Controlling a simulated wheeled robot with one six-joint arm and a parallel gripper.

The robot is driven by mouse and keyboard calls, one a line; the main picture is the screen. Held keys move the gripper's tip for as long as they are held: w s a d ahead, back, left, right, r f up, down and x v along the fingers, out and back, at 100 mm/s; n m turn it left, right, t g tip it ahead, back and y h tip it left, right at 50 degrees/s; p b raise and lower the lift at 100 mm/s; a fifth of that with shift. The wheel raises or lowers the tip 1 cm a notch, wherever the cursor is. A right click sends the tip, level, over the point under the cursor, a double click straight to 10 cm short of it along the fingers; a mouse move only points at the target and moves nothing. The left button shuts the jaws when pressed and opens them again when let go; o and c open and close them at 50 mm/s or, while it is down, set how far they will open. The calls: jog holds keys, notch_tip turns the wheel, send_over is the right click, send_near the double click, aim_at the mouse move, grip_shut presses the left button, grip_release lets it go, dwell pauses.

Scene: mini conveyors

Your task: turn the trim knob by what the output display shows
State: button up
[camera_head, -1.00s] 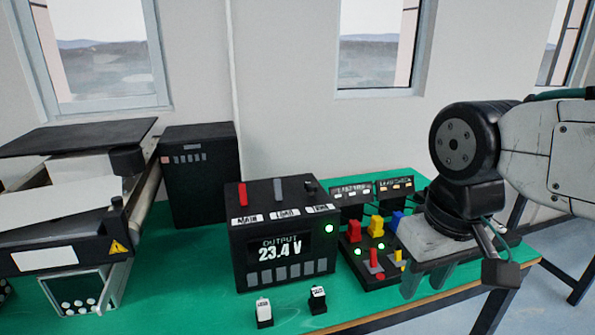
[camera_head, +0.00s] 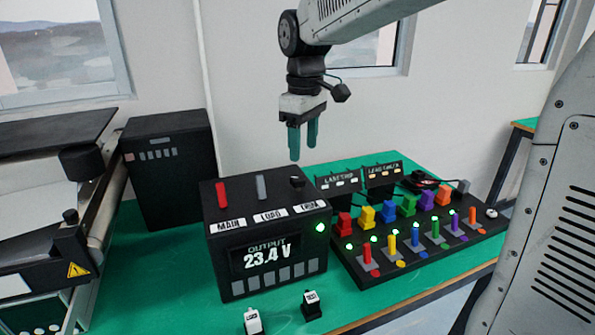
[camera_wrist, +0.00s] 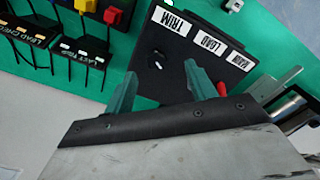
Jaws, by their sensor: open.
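The black output box (camera_head: 215,270) stands on the green table. Its output display (camera_head: 268,256) reads 23.4 V, with a green light lit beside it. The trim knob (camera_head: 298,181) is a small black knob at the right of the box's top, behind the TRIM label (camera_head: 308,207). My gripper (camera_head: 303,150) is open and empty, pointing down above the box's right rear, apart from the knob. In the wrist view the knob (camera_wrist: 157,62) shows between the two green fingers, near their tips. The knob's exact angle is too small to tell.
A red lever (camera_head: 221,193) and a grey lever (camera_head: 262,187) stand on the same box top. A panel of coloured blocks and levers (camera_head: 372,287) lies to the right, with small signs (camera_head: 340,181) behind it. A black cabinet (camera_head: 168,190) stands behind left.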

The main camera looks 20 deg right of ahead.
aim_at(297, 177)
jog(key=shift+w+a+f+n, duration=0.1)
jog(key=shift+w+f+n, duration=0.1)
jog(key=shift+w, duration=0.45)
jog(key=shift+w+a+f+n, duration=0.1)
jog(key=shift+w+f+n, duration=0.1)
jog(key=shift+w, duration=0.4)
jog(key=shift+f, duration=0.35)
notch_tip(297, 177, down, 7)
jog(key=shift+c, duration=0.4)
jog(key=c, duration=0.9)
